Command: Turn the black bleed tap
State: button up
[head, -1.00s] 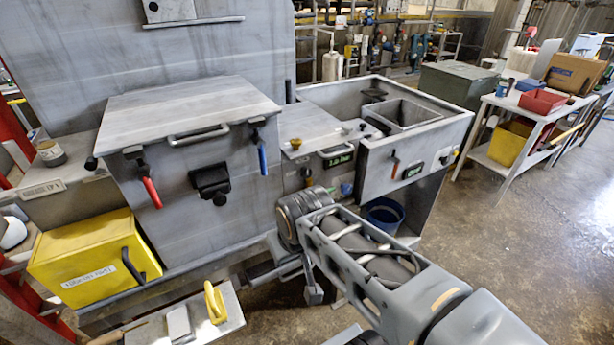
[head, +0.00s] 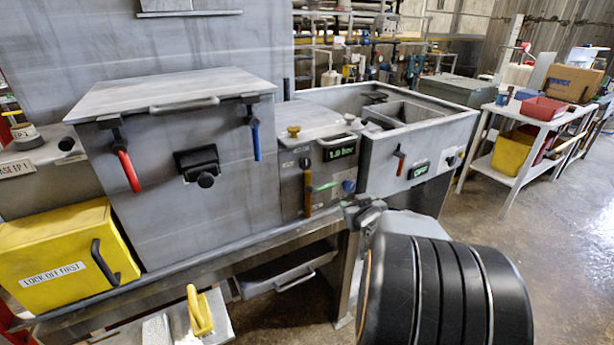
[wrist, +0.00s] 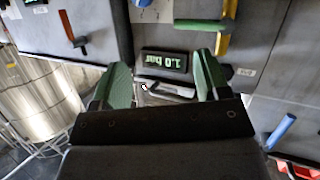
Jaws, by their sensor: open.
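I cannot surely pick out the black bleed tap. The small grey panel in the head view carries a green-lit 1.0 bar display (head: 341,153), an orange lever (head: 308,193), a green lever (head: 325,187) and a blue knob (head: 349,186). My gripper (head: 365,212) is just in front of and below this panel, partly hidden by my arm. In the wrist view my gripper (wrist: 163,76) is open and empty, its green fingers either side of the display (wrist: 165,63). The orange lever (wrist: 223,45) shows beyond the right finger.
A yellow box (head: 65,250) sits lower left.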

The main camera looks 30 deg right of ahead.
aim_at(306, 165)
jog(key=w+a+r+n+t+y, duration=0.3)
jog(key=a+r+t+y, duration=0.2)
jog(key=a+r, duration=0.1)
jog(key=w, duration=1.3)
jog(key=shift+w+a, duration=0.2)
jog(key=shift+w, duration=0.05)
jog(key=c, duration=0.9)
